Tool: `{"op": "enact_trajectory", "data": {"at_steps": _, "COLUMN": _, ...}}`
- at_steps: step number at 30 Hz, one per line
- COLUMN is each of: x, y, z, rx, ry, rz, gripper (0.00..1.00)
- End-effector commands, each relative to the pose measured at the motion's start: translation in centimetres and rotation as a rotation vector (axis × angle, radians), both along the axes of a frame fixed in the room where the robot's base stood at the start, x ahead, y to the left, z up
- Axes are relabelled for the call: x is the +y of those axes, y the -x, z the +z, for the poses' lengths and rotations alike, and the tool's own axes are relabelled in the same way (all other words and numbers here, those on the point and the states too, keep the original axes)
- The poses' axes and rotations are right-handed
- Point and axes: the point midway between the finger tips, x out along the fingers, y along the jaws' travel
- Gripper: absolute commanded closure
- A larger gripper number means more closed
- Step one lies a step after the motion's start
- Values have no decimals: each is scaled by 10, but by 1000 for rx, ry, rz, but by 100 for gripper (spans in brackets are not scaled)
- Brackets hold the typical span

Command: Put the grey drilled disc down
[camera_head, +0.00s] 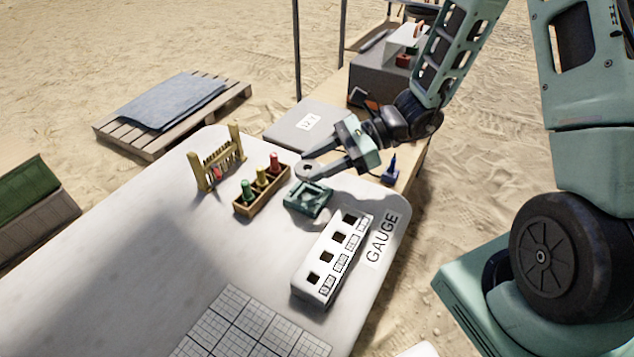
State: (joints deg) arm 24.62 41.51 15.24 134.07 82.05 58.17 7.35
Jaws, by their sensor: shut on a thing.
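The grey drilled disc (304,172) is between the fingertips of my gripper (315,167), at the far right part of the white table (130,245). The fingers are shut on its edge, and a dark hole shows near its middle. Disc and fingertips appear just above and behind a small green square tray (307,198). I cannot tell exactly how high the disc is above the table. The fingers partly hide the disc's right side.
A wooden rack (248,205) with green, yellow and red pegs stands left of the tray. A yellow frame (203,175) stands farther left. A white gauge block (320,280) with square holes and a gridded mat (235,330) lie nearer. The table's left part is clear.

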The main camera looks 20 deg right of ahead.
Motion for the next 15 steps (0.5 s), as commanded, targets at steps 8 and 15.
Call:
{"op": "enact_trajectory", "data": {"at_steps": 8, "x": 0, "y": 0, "z": -33, "rx": 2, "ry": 0, "rz": -1, "gripper": 79}}
{"op": "enact_trajectory", "data": {"at_steps": 15, "x": 0, "y": 0, "z": -60, "rx": 0, "ry": 1, "rz": 0, "gripper": 79}}
